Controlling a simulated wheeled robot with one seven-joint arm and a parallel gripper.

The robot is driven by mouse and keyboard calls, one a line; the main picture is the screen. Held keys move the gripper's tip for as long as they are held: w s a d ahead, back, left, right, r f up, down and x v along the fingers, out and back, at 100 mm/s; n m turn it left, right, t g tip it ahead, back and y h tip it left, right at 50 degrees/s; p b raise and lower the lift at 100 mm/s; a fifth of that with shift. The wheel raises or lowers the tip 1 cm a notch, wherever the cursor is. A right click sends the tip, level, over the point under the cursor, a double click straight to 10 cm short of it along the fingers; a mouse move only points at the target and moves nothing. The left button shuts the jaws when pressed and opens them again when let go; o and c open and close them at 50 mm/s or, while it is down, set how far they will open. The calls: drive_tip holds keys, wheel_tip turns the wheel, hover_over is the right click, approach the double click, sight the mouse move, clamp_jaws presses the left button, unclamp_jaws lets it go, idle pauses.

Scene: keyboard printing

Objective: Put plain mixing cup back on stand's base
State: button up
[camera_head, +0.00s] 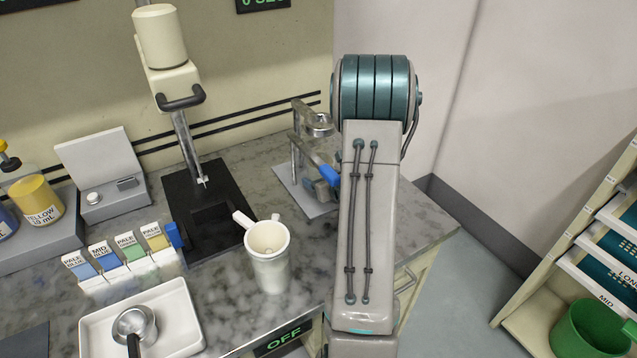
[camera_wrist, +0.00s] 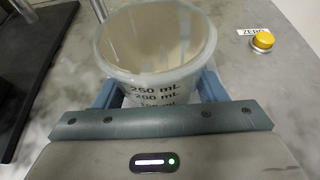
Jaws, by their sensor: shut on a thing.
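In the wrist view, my gripper (camera_wrist: 158,92) is shut on a pale, translucent cup (camera_wrist: 158,62), with one blue finger on each side. The cup is upright, and its wall carries 250 mL and 200 mL marks. Its inside looks empty. In the head view, my arm hides this cup and most of the gripper. A black stand base (camera_head: 181,194) with a square recess lies left of my arm, under a cream mixer head (camera_head: 160,42) on a metal post. No cup stands on this base. I cannot tell whether the held cup touches the counter.
A white cup with side lugs (camera_head: 268,268) stands on the marble counter, right of the black base. A small metal ring stand (camera_head: 297,150) is close beside my arm. Colour cards (camera_head: 133,253) and a white tray (camera_head: 180,325) are at left. A yellow ZERO button (camera_wrist: 263,40) shows at right.

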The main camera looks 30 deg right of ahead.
drive_tip(key=shift+f, duration=0.85)
drive_tip(key=shift+f, duration=0.1)
drive_tip(key=shift+f, duration=0.1)
drive_tip(key=o, duration=1.4)
drive_tip(key=shift+r, duration=0.35)
drive_tip(key=b+v, duration=0.1)
drive_tip(key=v, duration=1.1)
drive_tip(key=shift+f, duration=0.15)
